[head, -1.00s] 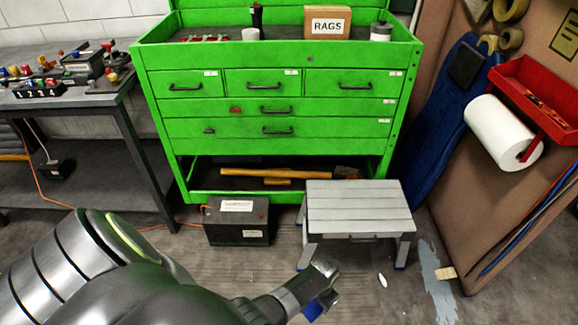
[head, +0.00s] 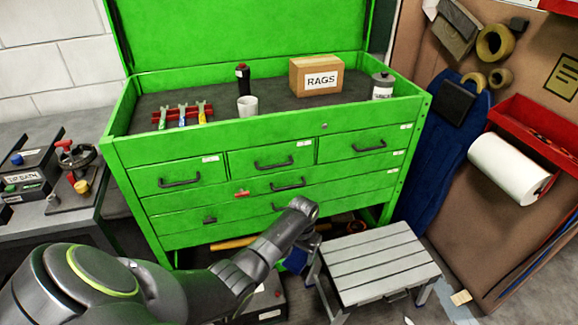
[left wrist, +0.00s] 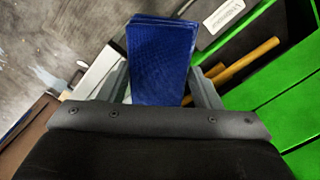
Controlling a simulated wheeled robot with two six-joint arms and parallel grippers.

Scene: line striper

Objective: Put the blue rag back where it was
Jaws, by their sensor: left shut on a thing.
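My left gripper (head: 304,243) is shut on the folded blue rag (left wrist: 159,60), which sits between its two fingers in the left wrist view. In the head view only a small part of the blue rag (head: 296,261) shows below the wrist, in front of the green tool chest (head: 215,192). The gripper is low, by the chest's lower drawers and beside the grey step stool (head: 380,262). A cardboard box labelled RAGS (head: 316,79) stands in the chest's open top; its inside is hidden. My right gripper is not in view.
The chest's top tray also holds a white cup (head: 247,105), a dark bottle (head: 243,76), a white can (head: 382,86) and a red rack of tools (head: 182,114). The raised front edge lies between the gripper and the tray. A paper roll (head: 510,168) hangs at right.

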